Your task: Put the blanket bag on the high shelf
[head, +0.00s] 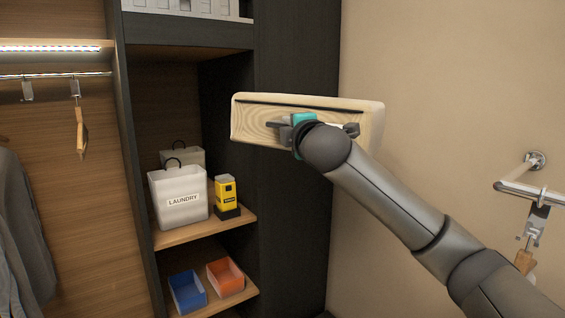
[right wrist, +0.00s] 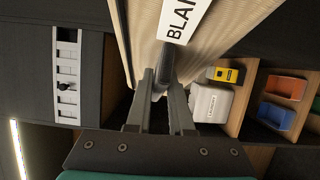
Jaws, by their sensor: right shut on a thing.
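The blanket bag (head: 345,108) is a beige box-like bag with a dark line along its face. It is held up in the air in front of the dark cabinet side and the wall. In the right wrist view the bag (right wrist: 215,45) shows a white label with the letters "BLAN". My right gripper (head: 305,128) is shut on the bag; its fingers (right wrist: 163,88) close on a dark grip at its face. The high shelf (head: 190,32) is at the top of the dark cabinet, left of and above the bag. My left gripper is not in view.
A white slatted container (head: 190,7) stands on the high shelf. Below are a laundry bag (head: 178,197), a yellow-and-black device (head: 226,195), and blue (head: 187,291) and orange (head: 225,277) bins. A rail with hangers (head: 50,76) is left; a wall rail (head: 530,190) is right.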

